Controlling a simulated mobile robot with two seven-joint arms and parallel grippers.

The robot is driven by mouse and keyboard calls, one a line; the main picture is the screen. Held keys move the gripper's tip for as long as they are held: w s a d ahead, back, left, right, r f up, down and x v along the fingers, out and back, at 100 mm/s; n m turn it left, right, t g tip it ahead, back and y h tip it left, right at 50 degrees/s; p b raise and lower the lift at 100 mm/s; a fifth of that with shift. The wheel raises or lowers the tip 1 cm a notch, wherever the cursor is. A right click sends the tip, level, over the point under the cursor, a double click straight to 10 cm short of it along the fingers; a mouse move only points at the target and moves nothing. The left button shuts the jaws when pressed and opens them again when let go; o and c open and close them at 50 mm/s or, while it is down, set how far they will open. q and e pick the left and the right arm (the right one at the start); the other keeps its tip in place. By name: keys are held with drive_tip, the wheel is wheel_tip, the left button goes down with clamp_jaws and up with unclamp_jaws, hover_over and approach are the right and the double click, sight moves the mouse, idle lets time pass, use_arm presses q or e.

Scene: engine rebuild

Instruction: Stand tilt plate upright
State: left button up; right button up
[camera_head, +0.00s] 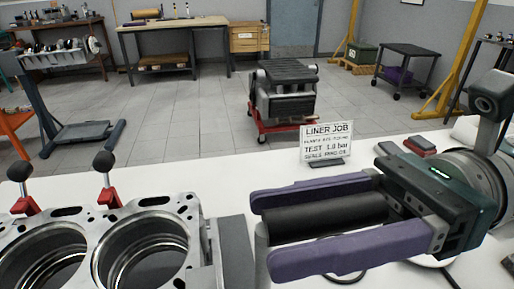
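My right gripper (265,238) reaches in from the right over the white bench. Its two long purple fingers lie on either side of a black cylindrical bar (325,217). The bar fills most of the gap, but I cannot tell whether the fingers press on it or only surround it. A grey upright post (262,245) shows at the bar's left end, partly behind the lower finger. A grey plate-like part (236,254) stands beside the engine block; I cannot tell for sure which part is the tilt plate. My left gripper is not in view.
The engine block (190,203) with open bores and red-based, black-knobbed levers (104,163) fills the lower left. A sign (327,141) stands behind the gripper. A red-and-black part (421,143) lies behind my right wrist.

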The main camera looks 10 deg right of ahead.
clamp_jaws()
idle(1.3)
